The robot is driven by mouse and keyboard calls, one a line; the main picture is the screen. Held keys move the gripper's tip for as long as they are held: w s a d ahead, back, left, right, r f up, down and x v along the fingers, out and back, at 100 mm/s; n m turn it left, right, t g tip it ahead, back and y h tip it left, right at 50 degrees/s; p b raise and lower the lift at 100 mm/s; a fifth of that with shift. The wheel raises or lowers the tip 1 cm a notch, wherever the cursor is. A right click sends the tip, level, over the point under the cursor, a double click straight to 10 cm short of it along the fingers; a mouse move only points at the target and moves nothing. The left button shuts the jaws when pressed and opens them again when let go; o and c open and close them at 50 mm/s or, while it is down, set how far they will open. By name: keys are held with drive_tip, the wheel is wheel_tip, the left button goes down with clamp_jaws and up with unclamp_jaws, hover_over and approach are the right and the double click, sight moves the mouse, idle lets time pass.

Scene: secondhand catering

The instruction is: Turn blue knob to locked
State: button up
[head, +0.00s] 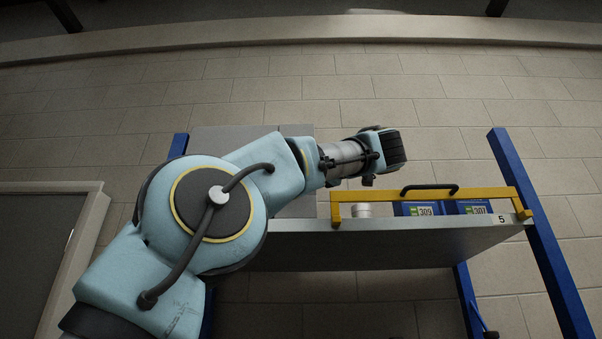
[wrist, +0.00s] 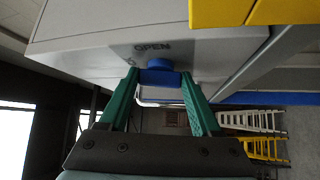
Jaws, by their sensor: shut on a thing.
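The blue knob (wrist: 160,77) is in the wrist view, on the face of a pale grey box (wrist: 90,50). The word OPEN is printed on the box beside the knob. The knob's pointer is not clear, so I cannot tell its setting. My gripper (wrist: 160,82) has its two green fingers on either side of the knob and is shut on it. In the head view my arm reaches right across the shelf, and the knob and fingertips cannot be made out.
The head view shows a grey shelf (head: 400,243) with a yellow guard rail (head: 430,195), blue bins (head: 425,209) and blue posts (head: 540,240). A grey panel (head: 225,138) stands behind my arm. Ladders (wrist: 262,148) are at lower right in the wrist view.

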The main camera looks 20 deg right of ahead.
drive_tip(key=shift+n+g, duration=0.6)
drive_tip(key=shift+n, duration=0.1)
drive_tip(key=o, duration=1.4)
drive_tip(key=shift+r, duration=0.1)
drive_tip(key=v, duration=1)
drive_tip(key=shift+s+d, duration=0.1)
drive_tip(key=shift+s, duration=0.3)
